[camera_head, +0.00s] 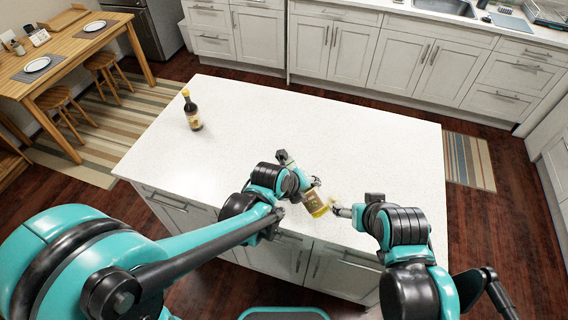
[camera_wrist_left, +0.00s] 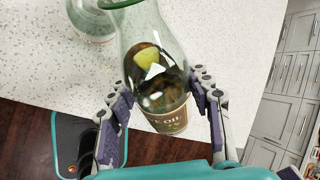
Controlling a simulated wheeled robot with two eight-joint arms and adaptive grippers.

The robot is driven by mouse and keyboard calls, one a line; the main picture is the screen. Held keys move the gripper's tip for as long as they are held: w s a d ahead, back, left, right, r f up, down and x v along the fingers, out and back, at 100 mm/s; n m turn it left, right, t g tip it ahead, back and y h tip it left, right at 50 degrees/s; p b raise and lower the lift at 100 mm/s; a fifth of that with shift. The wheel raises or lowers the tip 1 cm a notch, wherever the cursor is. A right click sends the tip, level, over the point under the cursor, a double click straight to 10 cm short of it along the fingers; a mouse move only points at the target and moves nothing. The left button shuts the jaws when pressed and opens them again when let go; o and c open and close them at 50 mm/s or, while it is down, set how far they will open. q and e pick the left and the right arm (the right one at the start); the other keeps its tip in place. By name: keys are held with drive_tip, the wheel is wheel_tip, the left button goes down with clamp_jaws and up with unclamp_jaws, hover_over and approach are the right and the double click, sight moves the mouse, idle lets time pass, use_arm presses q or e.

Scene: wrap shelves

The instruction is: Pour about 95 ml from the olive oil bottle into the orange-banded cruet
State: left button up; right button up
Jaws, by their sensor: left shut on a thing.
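My left gripper (camera_head: 309,191) is shut on the olive oil bottle (camera_head: 316,204) at the front edge of the white island. In the left wrist view the gripper (camera_wrist_left: 162,92) has a finger on each side of the green glass bottle (camera_wrist_left: 152,60); part of its "OIL" label shows. The bottle looks tilted.
A dark bottle with a yellow cap (camera_head: 193,112) stands at the island's left back. The rest of the island top (camera_head: 300,115) is largely clear. White cabinets (camera_head: 340,50) line the back, and a wooden table (camera_head: 75,60) stands at the left.

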use_arm(q)
drive_tip(key=shift+s+d+r+g+h+p, duration=0.1)
drive_tip(key=shift+r+g+h+p, duration=0.2)
drive_tip(key=shift+r+g, duration=0.15)
drive_tip(key=shift+f+n, duration=0.1)
drive_tip(key=shift+n, duration=0.2)
drive_tip(key=shift+s+d+g+h, duration=0.1)
drive_tip(key=shift+g+h, duration=0.35)
drive_tip(key=shift+h, duration=0.05)
drive_tip(key=shift+r+n+g+h, duration=0.3)
drive_tip(key=shift+r, duration=0.2)
drive_tip(key=shift+r+n+g+h, duration=0.3)
drive_tip(key=shift+r+g+h, duration=0.25)
drive_tip(key=shift+r, duration=0.25)
drive_tip(key=shift+s+d+r, duration=0.1)
drive_tip(key=shift+s+d, duration=0.05)
drive_tip(key=shift+s, duration=0.05)
idle(0.8)
drive_tip(key=shift+r+g+h, duration=0.35)
drive_tip(key=shift+r+g, duration=0.1)
idle(3.5)
